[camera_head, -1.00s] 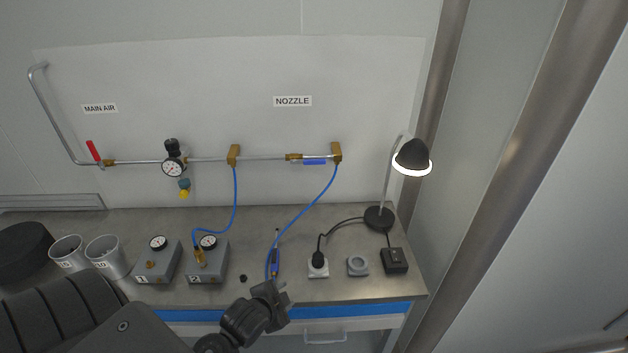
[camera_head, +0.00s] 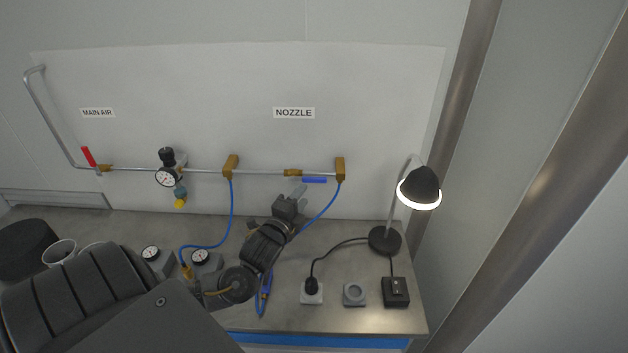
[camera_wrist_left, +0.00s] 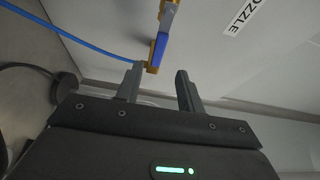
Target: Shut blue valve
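The blue valve handle (camera_head: 315,180) lies along the pipe under the NOZZLE label, beside a brass valve body (camera_head: 293,172). In the left wrist view the blue handle (camera_wrist_left: 159,49) is just beyond the fingertips, nearer the left finger, not between the fingers. My left gripper (camera_head: 297,192) is just below and left of the handle in the head view. In the left wrist view my left gripper (camera_wrist_left: 157,76) is open, with an empty gap between its two fingers. My right gripper is not in view.
A blue hose (camera_head: 322,213) hangs from the brass fitting (camera_head: 340,169) right of the valve, close to my gripper. A lamp (camera_head: 419,187) stands at the right. Gauge boxes and cups are at the left, partly hidden by my arm. The red main valve (camera_head: 88,156) is far left.

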